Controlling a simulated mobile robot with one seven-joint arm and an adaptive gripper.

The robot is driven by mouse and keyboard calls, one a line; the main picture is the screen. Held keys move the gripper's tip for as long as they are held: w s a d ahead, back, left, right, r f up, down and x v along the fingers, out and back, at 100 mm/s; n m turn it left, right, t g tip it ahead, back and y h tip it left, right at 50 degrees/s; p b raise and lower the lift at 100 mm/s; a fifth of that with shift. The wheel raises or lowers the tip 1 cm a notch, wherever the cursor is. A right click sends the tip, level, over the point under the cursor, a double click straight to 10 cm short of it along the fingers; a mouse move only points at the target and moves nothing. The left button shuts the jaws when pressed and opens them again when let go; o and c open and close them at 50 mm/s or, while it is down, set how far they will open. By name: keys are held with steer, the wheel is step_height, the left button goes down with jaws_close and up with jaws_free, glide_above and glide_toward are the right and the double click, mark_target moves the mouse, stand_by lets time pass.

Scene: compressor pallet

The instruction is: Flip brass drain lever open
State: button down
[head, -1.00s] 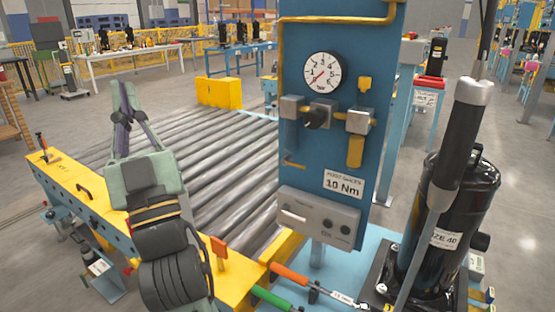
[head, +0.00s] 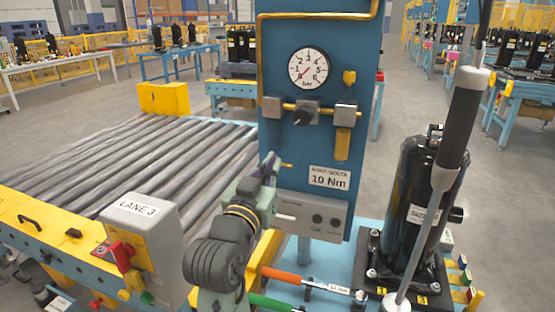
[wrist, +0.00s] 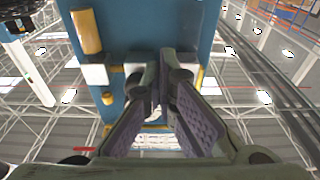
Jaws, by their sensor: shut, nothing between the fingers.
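The small brass drain lever (head: 287,165) sticks out from the lower left of the blue panel (head: 270,50), above the grey box, in the head view. My gripper (head: 268,165) is at the panel's left edge, just left of the lever. Its fingers are shut and empty. They hide part of the lever, and I cannot tell whether they touch it. In the wrist view the closed fingertips (wrist: 161,82) point at the panel; I cannot make out the lever clearly there.
Above the lever are a pressure gauge (head: 308,68), a black knob (head: 305,112) and a brass bowl (head: 342,143). A grey control box (head: 318,220) is below it. A black compressor (head: 412,180) stands at right. The roller conveyor (head: 150,165) lies left.

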steer(key=shift+w, duration=0.15)
steer(key=p+x, duration=0.3)
steer(key=x, duration=0.6)
steer(key=shift+f, duration=1.9)
steer(key=shift+f, duration=0.1)
